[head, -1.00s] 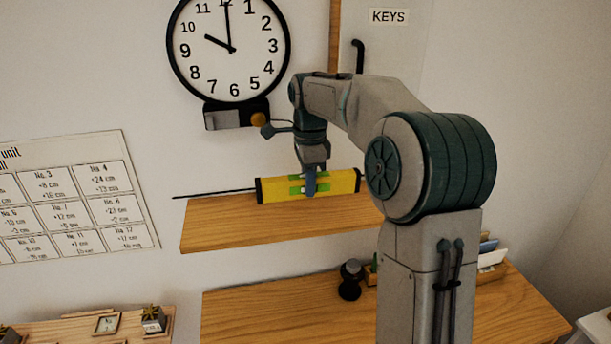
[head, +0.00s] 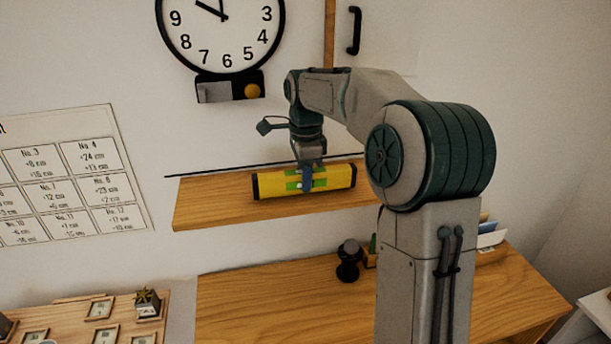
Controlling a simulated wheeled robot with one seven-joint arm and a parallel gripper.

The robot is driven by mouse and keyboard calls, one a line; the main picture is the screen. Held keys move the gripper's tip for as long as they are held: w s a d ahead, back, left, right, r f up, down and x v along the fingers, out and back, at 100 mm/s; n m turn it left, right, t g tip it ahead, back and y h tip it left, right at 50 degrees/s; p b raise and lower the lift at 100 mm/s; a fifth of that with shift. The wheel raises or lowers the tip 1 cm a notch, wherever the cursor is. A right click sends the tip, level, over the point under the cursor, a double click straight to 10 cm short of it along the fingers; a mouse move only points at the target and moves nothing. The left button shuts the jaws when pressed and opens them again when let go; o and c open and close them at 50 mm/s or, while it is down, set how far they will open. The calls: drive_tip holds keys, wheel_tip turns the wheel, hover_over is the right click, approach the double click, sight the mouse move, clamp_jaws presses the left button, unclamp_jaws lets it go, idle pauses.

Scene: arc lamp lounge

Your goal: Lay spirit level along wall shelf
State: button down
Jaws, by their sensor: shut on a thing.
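The yellow spirit level (head: 270,185) has black end caps and green windows. It lies lengthwise along the wooden wall shelf (head: 210,208), roughly parallel to the shelf's long edge. My gripper (head: 307,185) comes down from above and is shut on the level near its middle. The level is at or just above the shelf board; I cannot tell whether it touches. My arm covers the right end of the shelf.
A thin dark rod (head: 225,169) runs along the wall behind the level. A clock (head: 222,30) hangs above the shelf. Below is a wooden desk (head: 270,300) with a black object (head: 349,262). The shelf's left part is bare.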

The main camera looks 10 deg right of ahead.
drive_tip(key=shift+f+b, duration=0.4)
drive_tip(key=shift+f, duration=0.2)
drive_tip(key=c, duration=1.1)
unclamp_jaws()
wheel_tip(320, 180, up, 14)
drive_tip(key=s+f+n+t, duration=0.1)
drive_tip(key=s+f+n, duration=0.5)
drive_tip(key=s, duration=0.3)
drive_tip(key=s+f+n+t, duration=0.1)
drive_tip(key=s+f+n, duration=0.5)
drive_tip(key=s, duration=0.3)
drive_tip(key=s+f+n+t+b, duration=0.1)
drive_tip(key=s+f+n, duration=0.5)
drive_tip(key=s, duration=0.4)
drive_tip(key=shift+f+t, duration=0.25)
drive_tip(key=shift+t, duration=0.15)
